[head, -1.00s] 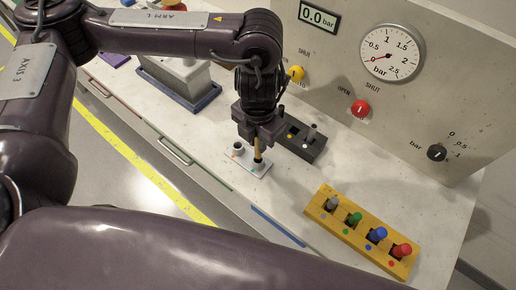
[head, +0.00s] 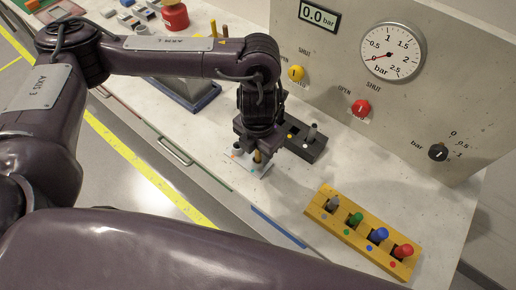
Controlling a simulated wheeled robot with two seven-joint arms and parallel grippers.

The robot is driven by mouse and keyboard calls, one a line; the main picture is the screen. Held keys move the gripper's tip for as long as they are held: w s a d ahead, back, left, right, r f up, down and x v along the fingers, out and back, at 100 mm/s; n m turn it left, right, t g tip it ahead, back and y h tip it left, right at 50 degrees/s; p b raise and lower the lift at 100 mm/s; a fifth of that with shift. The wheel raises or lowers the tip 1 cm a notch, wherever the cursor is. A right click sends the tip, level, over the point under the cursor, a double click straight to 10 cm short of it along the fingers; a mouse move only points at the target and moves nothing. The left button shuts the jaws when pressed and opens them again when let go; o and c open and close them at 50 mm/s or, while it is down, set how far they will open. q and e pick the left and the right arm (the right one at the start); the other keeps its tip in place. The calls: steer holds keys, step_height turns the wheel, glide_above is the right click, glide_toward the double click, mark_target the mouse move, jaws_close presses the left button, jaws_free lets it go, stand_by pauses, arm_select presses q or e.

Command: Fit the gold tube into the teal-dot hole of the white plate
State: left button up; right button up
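The white plate (head: 262,170) lies flat on the pale bench, partly covered by my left gripper. My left gripper (head: 258,150) points down over the plate and is shut on the gold tube. The gold tube (head: 258,157) is upright, and only a short length shows below the fingers. Its lower end is at the plate's nearer right hole; I cannot tell how deep it sits. My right gripper is out of view.
A dark block (head: 304,140) with a grey peg stands close right of the gripper. A yellow rack (head: 345,232) holds several coloured pegs nearer the front. The grey gauge panel (head: 345,80) rises behind. The bench between plate and rack is clear.

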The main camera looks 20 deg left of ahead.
arm_select(q)
steer(key=shift+r, duration=0.3)
step_height(320, 180, up, 12)
steer(key=shift+f, duration=0.1)
stand_by(0.4)
stand_by(0.4)
